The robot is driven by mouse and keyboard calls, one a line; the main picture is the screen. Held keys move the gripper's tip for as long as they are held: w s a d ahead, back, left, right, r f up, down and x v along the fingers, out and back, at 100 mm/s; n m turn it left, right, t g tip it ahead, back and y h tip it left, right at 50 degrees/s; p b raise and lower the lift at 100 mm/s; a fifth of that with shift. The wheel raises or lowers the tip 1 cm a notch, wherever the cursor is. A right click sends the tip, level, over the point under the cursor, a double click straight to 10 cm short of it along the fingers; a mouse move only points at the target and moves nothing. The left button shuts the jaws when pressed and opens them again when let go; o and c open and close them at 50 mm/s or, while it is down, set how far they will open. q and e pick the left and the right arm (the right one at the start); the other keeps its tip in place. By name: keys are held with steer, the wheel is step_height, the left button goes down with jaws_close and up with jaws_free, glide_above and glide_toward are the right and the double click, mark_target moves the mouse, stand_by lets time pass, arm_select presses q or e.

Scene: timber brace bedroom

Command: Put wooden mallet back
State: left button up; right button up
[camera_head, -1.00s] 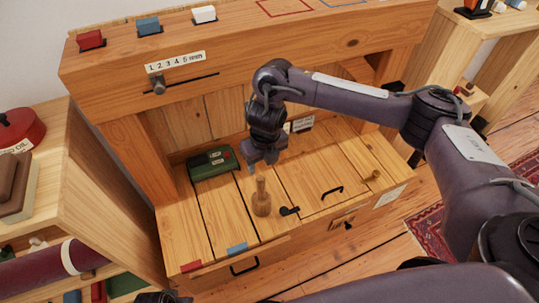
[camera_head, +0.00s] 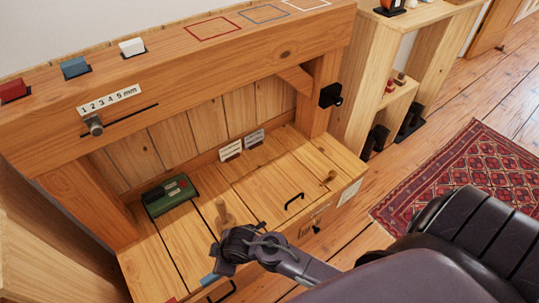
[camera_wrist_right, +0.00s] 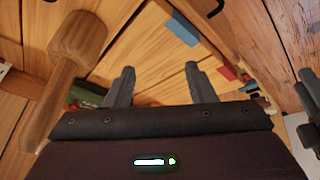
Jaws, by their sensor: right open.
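The wooden mallet (camera_head: 222,213) stands on the plank top of the timber bench (camera_head: 262,190), its handle pointing up. Its lower part is hidden behind my right gripper (camera_head: 222,256) in the head view. In the right wrist view the mallet (camera_wrist_right: 78,38) is at the left, close to the camera, outside the fingers. My right gripper is open, its two fingers (camera_wrist_right: 160,88) apart with only bench planks between them.
A green box (camera_head: 170,195) lies at the bench's back left. A beam (camera_head: 180,85) with coloured blocks spans above. Shelves (camera_head: 385,75) and a red rug (camera_head: 465,180) are at the right.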

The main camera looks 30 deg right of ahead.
steer(key=s+d+f+m+g+h, duration=0.2)
steer(key=s+d+f+m, duration=0.4)
steer(key=s+d, duration=0.3)
steer(key=s+m, duration=0.1)
steer(key=s, duration=0.1)
steer(key=shift+s+d+f+g, duration=0.2)
steer(key=shift+s+d+g, duration=0.05)
steer(key=shift+s+g, duration=0.15)
